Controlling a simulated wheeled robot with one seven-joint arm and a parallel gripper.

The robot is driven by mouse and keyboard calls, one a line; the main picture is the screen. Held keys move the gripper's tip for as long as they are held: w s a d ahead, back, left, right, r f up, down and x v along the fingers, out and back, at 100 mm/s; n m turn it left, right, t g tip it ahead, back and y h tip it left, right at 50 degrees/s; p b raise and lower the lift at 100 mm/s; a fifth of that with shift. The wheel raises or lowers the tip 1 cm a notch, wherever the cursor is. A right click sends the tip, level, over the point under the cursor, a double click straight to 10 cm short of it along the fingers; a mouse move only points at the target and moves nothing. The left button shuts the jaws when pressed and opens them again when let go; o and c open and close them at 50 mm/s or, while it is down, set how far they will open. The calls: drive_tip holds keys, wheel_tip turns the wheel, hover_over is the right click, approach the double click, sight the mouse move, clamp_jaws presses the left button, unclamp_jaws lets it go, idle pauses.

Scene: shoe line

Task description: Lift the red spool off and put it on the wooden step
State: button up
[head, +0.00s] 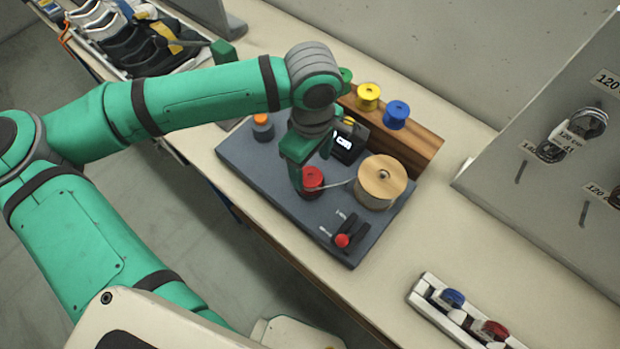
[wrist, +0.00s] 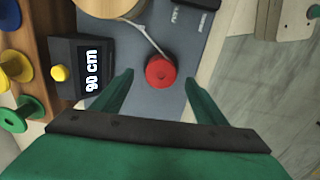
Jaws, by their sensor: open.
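The red spool (head: 312,181) stands on a dark grey base plate (head: 262,172), with a pale strand running from it to the large tan reel (head: 381,181). In the wrist view the red spool (wrist: 161,72) lies just beyond and between my fingertips. My gripper (head: 303,178) is open above and around the near side of the spool, with its fingers (wrist: 158,82) apart; I cannot tell whether either touches it. The wooden step (head: 415,146) stands behind the plate and carries a yellow spool (head: 368,96), a blue spool (head: 396,114) and a green spool (wrist: 22,115).
A red-knobbed lever (head: 343,238) is at the plate's front right. An orange-topped post (head: 263,126) is at its left. A white rack (head: 462,312) lies at lower right. Shoes (head: 125,40) fill the upper left.

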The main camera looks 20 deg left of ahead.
sight(310, 176)
drive_tip(key=shift+s+a+f, duration=0.1)
drive_tip(key=shift+f, duration=2.25)
drive_tip(key=c, duration=1.3)
drive_tip(key=shift+r, duration=0.15)
